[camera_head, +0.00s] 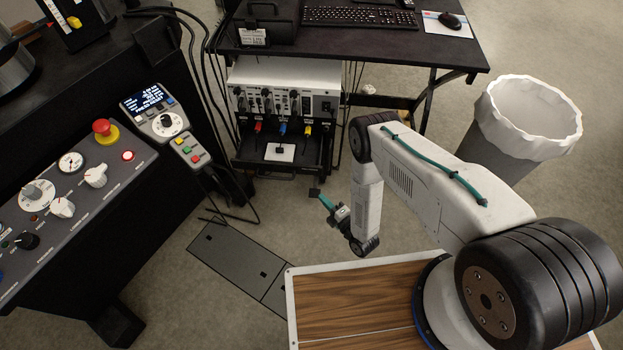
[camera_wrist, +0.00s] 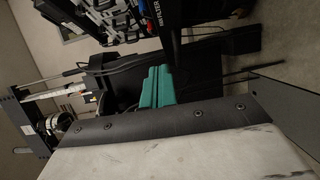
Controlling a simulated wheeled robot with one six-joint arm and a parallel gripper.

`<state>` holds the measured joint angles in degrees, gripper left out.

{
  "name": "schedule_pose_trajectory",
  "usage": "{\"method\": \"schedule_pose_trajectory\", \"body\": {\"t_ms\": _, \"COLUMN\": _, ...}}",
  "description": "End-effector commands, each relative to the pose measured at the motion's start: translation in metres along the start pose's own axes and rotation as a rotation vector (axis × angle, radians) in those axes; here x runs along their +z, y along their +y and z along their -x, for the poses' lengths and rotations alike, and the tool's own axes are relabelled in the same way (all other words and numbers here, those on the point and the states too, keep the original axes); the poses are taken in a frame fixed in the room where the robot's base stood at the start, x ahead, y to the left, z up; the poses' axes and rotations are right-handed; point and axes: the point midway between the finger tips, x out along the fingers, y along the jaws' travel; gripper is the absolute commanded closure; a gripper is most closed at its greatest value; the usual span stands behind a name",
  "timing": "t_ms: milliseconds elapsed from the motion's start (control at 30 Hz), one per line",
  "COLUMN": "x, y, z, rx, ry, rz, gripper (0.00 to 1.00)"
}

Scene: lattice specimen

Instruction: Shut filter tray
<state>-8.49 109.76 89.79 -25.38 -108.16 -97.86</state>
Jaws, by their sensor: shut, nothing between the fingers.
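The filter tray (camera_head: 308,163) is a black drawer at the bottom of the white instrument unit (camera_head: 285,75) under the desk. In the head view it is pulled out, with a white card bearing a small black piece (camera_head: 280,150) lying in it. My gripper (camera_head: 317,193) is just in front and to the right of the tray's front edge, low near the floor. Whether it touches the tray cannot be told. Its teal fingers (camera_wrist: 157,84) are shut and empty in the wrist view, pointing toward dark equipment. The tray is not clear in the wrist view.
A control console (camera_head: 75,190) with knobs and a red button stands at the left, with cables hanging beside it. The desk (camera_head: 350,42) is above the unit, its leg to the right. A bin (camera_head: 524,120) stands at the right. Floor is open before the tray.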

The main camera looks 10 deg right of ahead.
Motion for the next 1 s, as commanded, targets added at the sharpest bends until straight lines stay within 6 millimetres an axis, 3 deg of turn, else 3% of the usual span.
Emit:
{"method": "schedule_pose_trajectory", "body": {"t_ms": 167, "x": -0.001, "y": 0.0, "z": -0.019, "rx": -0.001, "ry": 0.003, "rz": 0.012, "gripper": 1.0}}
{"method": "schedule_pose_trajectory", "body": {"t_ms": 600, "x": 0.005, "y": -0.001, "z": -0.106, "rx": -0.003, "ry": -0.001, "rz": 0.009, "gripper": 1.0}}
{"method": "schedule_pose_trajectory", "body": {"t_ms": 1000, "x": 0.029, "y": -0.002, "z": -0.128, "rx": -0.007, "ry": 0.0, "rz": 0.007, "gripper": 1.0}}
